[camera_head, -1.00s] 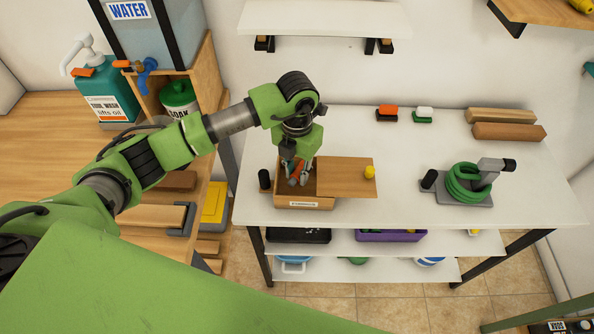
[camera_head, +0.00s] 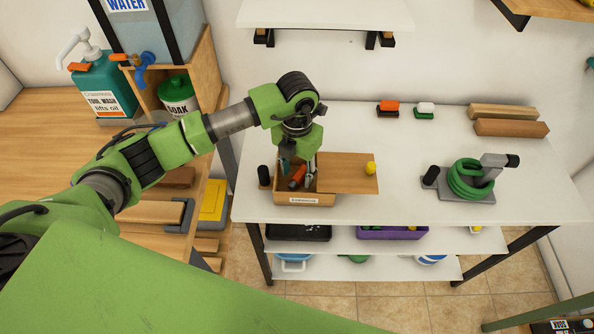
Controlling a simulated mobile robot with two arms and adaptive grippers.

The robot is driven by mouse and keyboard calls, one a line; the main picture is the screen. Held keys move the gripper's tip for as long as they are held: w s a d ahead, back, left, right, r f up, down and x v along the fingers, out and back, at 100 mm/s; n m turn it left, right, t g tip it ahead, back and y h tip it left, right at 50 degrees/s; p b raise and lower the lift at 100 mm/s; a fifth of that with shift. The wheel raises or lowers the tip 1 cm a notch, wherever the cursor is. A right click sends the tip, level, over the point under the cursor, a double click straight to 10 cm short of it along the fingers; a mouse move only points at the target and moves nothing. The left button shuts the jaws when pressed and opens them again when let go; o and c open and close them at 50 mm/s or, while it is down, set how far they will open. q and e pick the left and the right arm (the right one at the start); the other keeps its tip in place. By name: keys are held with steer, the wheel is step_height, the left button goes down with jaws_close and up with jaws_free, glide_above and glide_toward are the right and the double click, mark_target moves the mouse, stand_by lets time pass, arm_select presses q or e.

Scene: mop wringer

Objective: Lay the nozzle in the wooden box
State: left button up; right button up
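The wooden box (camera_head: 287,198) stands at the left of the white table, with its wooden lid (camera_head: 347,174) slid off to the right and its left part uncovered. The nozzle, an orange-red piece (camera_head: 298,177), lies tilted inside the uncovered part. My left gripper (camera_head: 298,172) points down over the opening, its fingers spread apart on either side of the nozzle. I see no finger clearly touching it. The gripper and the box's front wall hide part of the nozzle. My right gripper is not in view.
A black cylinder (camera_head: 264,175) stands close to the box's left side. A yellow knob (camera_head: 370,168) sits on the lid. A coiled green hose on a stand (camera_head: 470,180) is at the right. Brushes and wooden blocks line the back. The table's middle is clear.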

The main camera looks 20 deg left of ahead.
arm_select(q)
steer(key=shift+r, duration=0.1)
step_height(320, 180, up, 12)
stand_by(0.6)
stand_by(0.4)
